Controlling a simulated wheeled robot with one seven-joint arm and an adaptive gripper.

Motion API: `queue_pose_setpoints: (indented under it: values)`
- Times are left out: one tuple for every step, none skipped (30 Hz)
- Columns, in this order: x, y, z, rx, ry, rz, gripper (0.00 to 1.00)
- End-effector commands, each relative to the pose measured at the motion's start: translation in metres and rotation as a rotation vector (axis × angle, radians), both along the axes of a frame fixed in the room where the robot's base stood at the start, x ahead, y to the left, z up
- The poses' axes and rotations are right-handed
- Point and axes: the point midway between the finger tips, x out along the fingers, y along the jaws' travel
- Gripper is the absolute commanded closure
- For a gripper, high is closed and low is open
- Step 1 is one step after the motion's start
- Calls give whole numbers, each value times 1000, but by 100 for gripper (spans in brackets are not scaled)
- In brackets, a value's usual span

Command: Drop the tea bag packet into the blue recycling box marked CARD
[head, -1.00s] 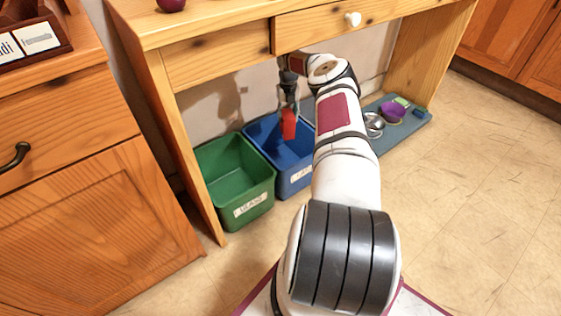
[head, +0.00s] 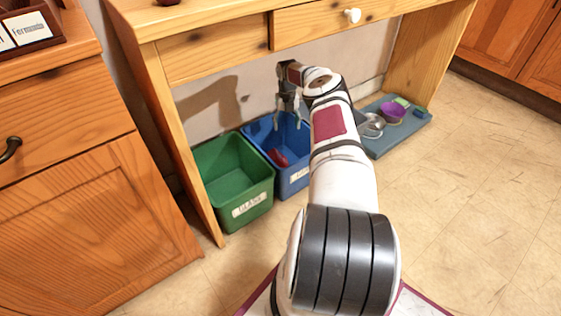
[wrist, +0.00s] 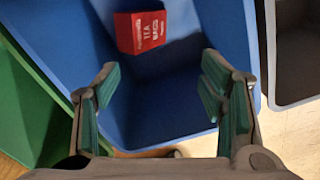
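The tea bag packet (wrist: 140,32) is a small red box with white lettering. It lies inside the blue box (wrist: 196,103), near the top of the wrist view; in the head view the packet (head: 278,158) shows as a red shape inside the blue box (head: 294,182). The label on the blue box's front is partly hidden by my arm. My gripper (head: 289,122) is above the blue box, pointing down. In the wrist view my gripper (wrist: 163,98) has its teal-padded fingers spread apart with nothing between them.
A green box (head: 240,195) labelled GLASS stands directly left of the blue box. A grey container (wrist: 293,50) is to the right. The wooden table (head: 222,58) spans above the boxes. A blue-grey mat (head: 393,143) holds bowls, including a purple one (head: 391,112).

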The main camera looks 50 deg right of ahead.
Motion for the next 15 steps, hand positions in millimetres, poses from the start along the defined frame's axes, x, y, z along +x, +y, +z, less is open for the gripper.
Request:
queue_pose_setpoints:
  values:
    - [0,0,0,0,0,0,36]
    - [0,0,0,0,0,0,36]
    - [0,0,0,0,0,0,36]
    - [0,0,1,0,0,0,36]
    - [0,0,2,-1,0,0,36]
    - [0,-1,5,-1,0,1,36]
    - [0,-1,8,-3,0,2,36]
    - [0,-1,11,-3,0,3,36]
    - [1,-1,17,-3,-1,3,36]
    - [1,-1,22,-3,-1,3,36]
    - [0,-1,27,-4,0,3,36]
    - [0,-1,34,-4,-1,2,36]
    - [0,-1,39,-3,-1,2,36]
    - [0,-1,44,-4,-1,2,36]
    - [0,-1,50,-3,-1,0,36]
